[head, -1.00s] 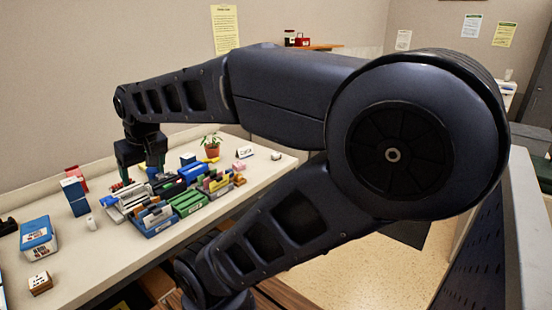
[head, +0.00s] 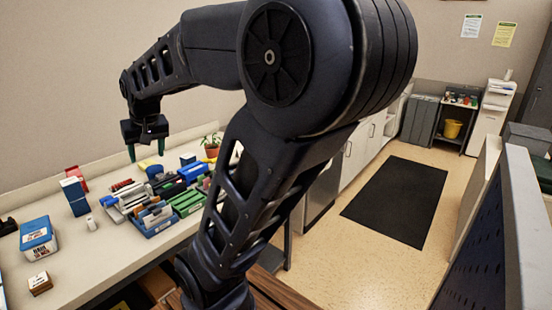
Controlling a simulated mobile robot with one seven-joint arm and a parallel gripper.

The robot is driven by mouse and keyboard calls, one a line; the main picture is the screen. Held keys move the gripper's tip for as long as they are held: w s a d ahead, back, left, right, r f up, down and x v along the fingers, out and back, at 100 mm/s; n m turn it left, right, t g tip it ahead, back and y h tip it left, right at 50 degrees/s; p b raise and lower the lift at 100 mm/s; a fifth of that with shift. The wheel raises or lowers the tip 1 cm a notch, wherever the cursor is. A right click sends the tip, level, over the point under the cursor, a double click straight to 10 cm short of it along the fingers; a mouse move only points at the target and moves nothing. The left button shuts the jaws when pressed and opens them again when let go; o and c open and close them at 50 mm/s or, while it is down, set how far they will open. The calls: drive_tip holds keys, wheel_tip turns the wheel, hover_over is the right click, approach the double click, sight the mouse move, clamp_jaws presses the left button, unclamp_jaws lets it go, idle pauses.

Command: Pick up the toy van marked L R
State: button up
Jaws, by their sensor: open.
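My gripper (head: 147,152) points down above the back part of the desk, with its two green-tipped fingers apart and nothing visible between them. Beneath it are red items (head: 122,185) and a small yellow item (head: 146,163). I cannot pick out a toy van marked L R; the markings on the small things are too small to read, and my arm hides the right part of the desk.
Several trays of small goods, including a blue tray (head: 152,230) and a green one (head: 188,203), crowd the desk. A blue-and-white tin (head: 38,237), a tall blue box (head: 75,197) and a wooden block (head: 40,284) stand left. The front left desktop (head: 90,265) is clear.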

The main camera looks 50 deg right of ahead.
drive_tip(key=w+d+f+m+g+h, duration=0.15)
drive_tip(key=w+d+m, duration=0.5)
drive_tip(key=d, duration=0.85)
drive_tip(key=w+d+f+m+h, duration=0.1)
drive_tip(key=w+d+f+m, duration=0.2)
drive_tip(key=w+d, duration=0.9)
drive_tip(key=s+d+f+m+g, duration=0.1)
drive_tip(key=s+d+f+m, duration=0.1)
drive_tip(key=d+f, duration=0.5)
drive_tip(key=s+d+f+m+g+h, duration=0.1)
drive_tip(key=s+d+f+m, duration=0.2)
drive_tip(key=d, duration=1.6)
drive_tip(key=s+d+f+m+g, duration=0.1)
drive_tip(key=s+d+f+m, duration=0.1)
drive_tip(key=d+f, duration=0.9)
drive_tip(key=shift+s+d+f+m+g+h, duration=0.2)
drive_tip(key=shift+s+d, duration=0.2)
drive_tip(key=shift+d, duration=0.25)
drive_tip(key=shift+s+d+f+m+g+h, duration=0.15)
drive_tip(key=shift+s+d, duration=0.2)
drive_tip(key=shift+d, duration=0.25)
drive_tip(key=shift+w+d+x, duration=0.15)
drive_tip(key=shift+x, duration=1.15)
drive_tip(key=shift+w+d+x, duration=0.15)
drive_tip(key=shift+x, duration=1.15)
drive_tip(key=shift+r, duration=0.1)
drive_tip(key=c, duration=1.1)
drive_tip(key=shift+o, duration=0.2)
